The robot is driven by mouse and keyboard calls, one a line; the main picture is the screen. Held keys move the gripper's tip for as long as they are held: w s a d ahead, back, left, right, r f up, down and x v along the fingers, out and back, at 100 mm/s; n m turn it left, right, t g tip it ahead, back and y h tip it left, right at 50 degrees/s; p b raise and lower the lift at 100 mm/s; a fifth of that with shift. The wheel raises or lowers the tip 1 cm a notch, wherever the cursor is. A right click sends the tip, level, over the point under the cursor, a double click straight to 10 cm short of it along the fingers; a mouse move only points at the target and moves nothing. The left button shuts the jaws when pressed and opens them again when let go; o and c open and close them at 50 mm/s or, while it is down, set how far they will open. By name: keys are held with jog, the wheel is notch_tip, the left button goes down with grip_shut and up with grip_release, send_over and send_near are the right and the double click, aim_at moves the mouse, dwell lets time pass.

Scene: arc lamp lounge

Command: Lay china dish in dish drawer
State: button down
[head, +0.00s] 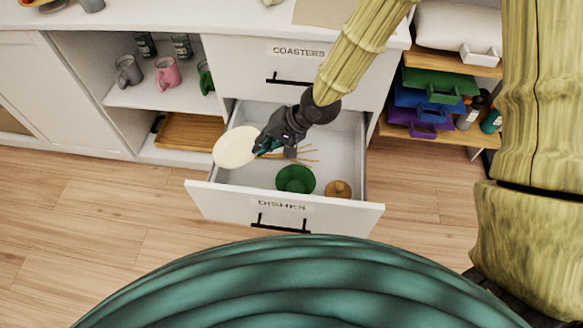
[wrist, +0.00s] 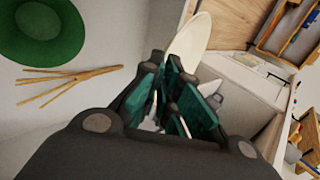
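The cream china dish (head: 235,147) is held by its edge in my gripper (head: 264,145), over the left side of the open drawer. The dish is tilted, and it also shows edge-up between the teal finger pads in the wrist view (wrist: 190,42). My gripper is shut on its rim. The dish drawer (head: 225,199) is pulled out and labelled DISHES. Inside it are a green bowl (head: 295,179), a small round wooden item (head: 338,188) and several thin wooden sticks (head: 305,154), partly hidden by my gripper.
The closed COASTERS drawer (head: 300,52) is above. At left, an open shelf holds a grey mug (head: 128,72), a pink mug (head: 167,73) and a wooden tray (head: 190,130). At right are stacked coloured trays (head: 440,83) and bottles. Free drawer floor shows behind my gripper.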

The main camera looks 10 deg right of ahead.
jog(key=shift+n, duration=0.4)
jog(key=f+b, duration=0.2)
jog(key=f, duration=0.4)
jog(key=f+b, duration=0.2)
jog(key=f, duration=0.4)
jog(key=f+b, duration=0.2)
jog(key=f, duration=0.4)
jog(key=shift+w+d+f+b, duration=0.1)
jog(key=shift+w+b, duration=0.2)
jog(key=c, duration=1.9)
grip_release()
jog(key=shift+w+p+v, duration=0.2)
jog(key=shift+p+v, duration=1.85)
jog(key=shift+v, duration=4)
